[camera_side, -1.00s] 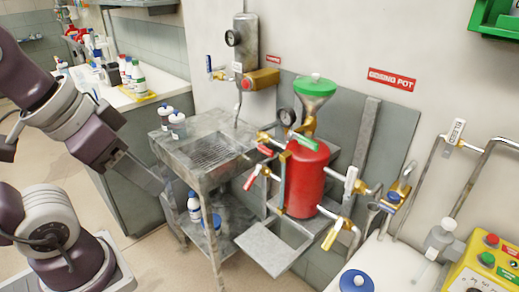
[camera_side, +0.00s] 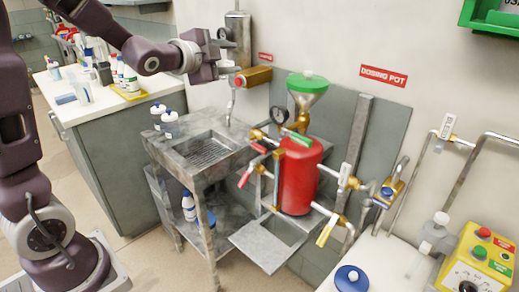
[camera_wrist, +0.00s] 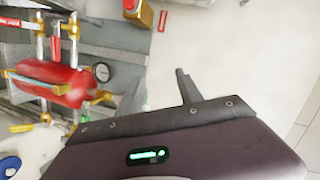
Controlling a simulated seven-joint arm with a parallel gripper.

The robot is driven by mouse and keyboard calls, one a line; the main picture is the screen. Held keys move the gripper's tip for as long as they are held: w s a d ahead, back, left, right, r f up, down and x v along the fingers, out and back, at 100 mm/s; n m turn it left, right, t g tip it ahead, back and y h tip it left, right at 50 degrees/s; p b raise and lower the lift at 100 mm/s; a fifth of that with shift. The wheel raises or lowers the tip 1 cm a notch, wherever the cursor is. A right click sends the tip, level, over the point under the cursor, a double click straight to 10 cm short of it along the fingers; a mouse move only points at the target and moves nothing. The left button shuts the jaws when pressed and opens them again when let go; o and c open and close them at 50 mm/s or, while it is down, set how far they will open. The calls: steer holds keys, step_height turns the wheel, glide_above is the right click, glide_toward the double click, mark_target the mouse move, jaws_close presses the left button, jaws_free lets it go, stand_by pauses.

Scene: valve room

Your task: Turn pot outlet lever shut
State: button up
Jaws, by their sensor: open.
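The red dosing pot (camera_side: 298,178) stands upright below the green funnel (camera_side: 307,82), and it also shows in the wrist view (camera_wrist: 48,78). I cannot tell which is the outlet lever. My gripper (camera_side: 231,57) is open and empty, up and left of the pot, apart from all levers. A dark finger (camera_wrist: 187,88) shows in the wrist view.
A pressure gauge (camera_side: 279,115) sits by the pot. A metal sink bench (camera_side: 190,172) with bottles stands left. A yellow control box (camera_side: 482,262) is at the right.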

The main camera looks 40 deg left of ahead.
steer(key=w+a+f+m+t+h, duration=0.1)
steer(key=w+f+m+t+h, duration=0.1)
steer(key=w+f+m, duration=0.15)
steer(key=m+h, duration=0.1)
steer(key=m, duration=0.2)
glide_toward(258, 149)
steer(key=w, duration=0.4)
steer(key=shift+t, duration=0.4)
steer(key=w, duration=0.5)
steer(key=shift+w+f, duration=0.4)
steer(key=shift+w, duration=0.45)
jaws_close()
